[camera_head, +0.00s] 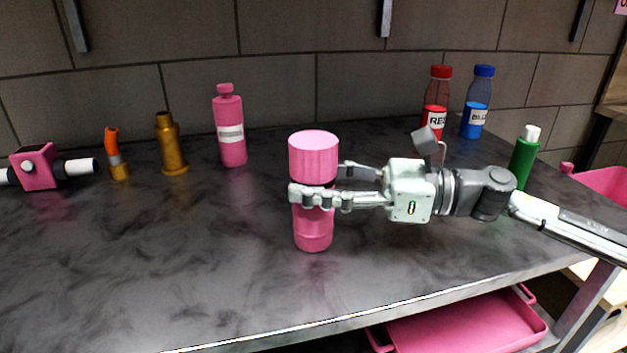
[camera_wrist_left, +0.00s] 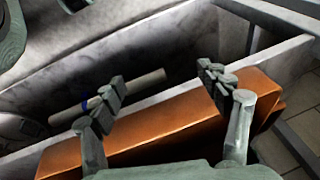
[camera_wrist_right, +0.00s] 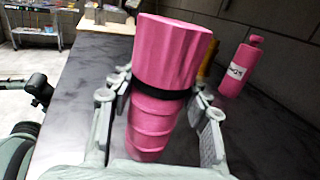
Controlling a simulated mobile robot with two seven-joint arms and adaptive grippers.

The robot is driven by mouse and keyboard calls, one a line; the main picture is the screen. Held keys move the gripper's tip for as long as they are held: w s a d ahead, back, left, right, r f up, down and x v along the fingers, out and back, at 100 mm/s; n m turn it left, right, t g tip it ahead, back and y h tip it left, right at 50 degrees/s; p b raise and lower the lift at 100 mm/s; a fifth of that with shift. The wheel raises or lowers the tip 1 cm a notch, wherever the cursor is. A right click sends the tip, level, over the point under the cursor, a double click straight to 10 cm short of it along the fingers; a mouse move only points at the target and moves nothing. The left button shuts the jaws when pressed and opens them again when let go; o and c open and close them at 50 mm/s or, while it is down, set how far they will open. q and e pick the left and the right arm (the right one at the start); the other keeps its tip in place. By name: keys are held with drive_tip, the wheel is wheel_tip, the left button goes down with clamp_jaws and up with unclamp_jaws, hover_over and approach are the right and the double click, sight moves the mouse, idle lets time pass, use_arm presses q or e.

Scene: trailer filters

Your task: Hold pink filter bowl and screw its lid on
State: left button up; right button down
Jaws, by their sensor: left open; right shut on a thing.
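The pink filter bowl (camera_head: 313,232) stands upright on the dark counter near its middle. Its wider ribbed pink lid (camera_head: 313,155) sits upright on top; I cannot tell whether it is screwed down. In the right wrist view a black ring shows under the lid (camera_wrist_right: 172,52), above the bowl (camera_wrist_right: 150,125). My right gripper (camera_head: 320,186) comes in from the right and is shut on the bowl, just below the lid. My left gripper (camera_wrist_left: 160,85) is open and empty; it shows only in the left wrist view, away from the bowl.
A pink bottle (camera_head: 230,128), a brass fitting (camera_head: 170,145), an orange-tipped part (camera_head: 116,155) and a pink valve (camera_head: 38,167) stand left. Red (camera_head: 436,105), blue (camera_head: 478,105) and green (camera_head: 523,160) bottles stand right.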

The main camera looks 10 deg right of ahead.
use_arm(q)
drive_tip(key=shift+r, duration=0.1)
drive_tip(key=shift+r, duration=0.1)
use_arm(e)
drive_tip(key=c, duration=0.7)
unclamp_jaws()
drive_tip(key=shift+c, duration=0.2)
drive_tip(key=shift+r, duration=0.15)
drive_tip(key=shift+s+d+f, duration=0.1)
drive_tip(key=shift+d+f, duration=0.2)
drive_tip(key=shift+d, duration=0.05)
use_arm(q)
drive_tip(key=v, duration=0.1)
drive_tip(key=b+v, duration=0.1)
drive_tip(key=v, duration=0.1)
drive_tip(key=a+b+v, duration=0.1)
drive_tip(key=shift+s+d+r, duration=0.1)
drive_tip(key=shift+s+r, duration=0.1)
drive_tip(key=shift+r, duration=0.05)
use_arm(e)
drive_tip(key=v, duration=1.1)
drive_tip(key=shift+r, duration=0.25)
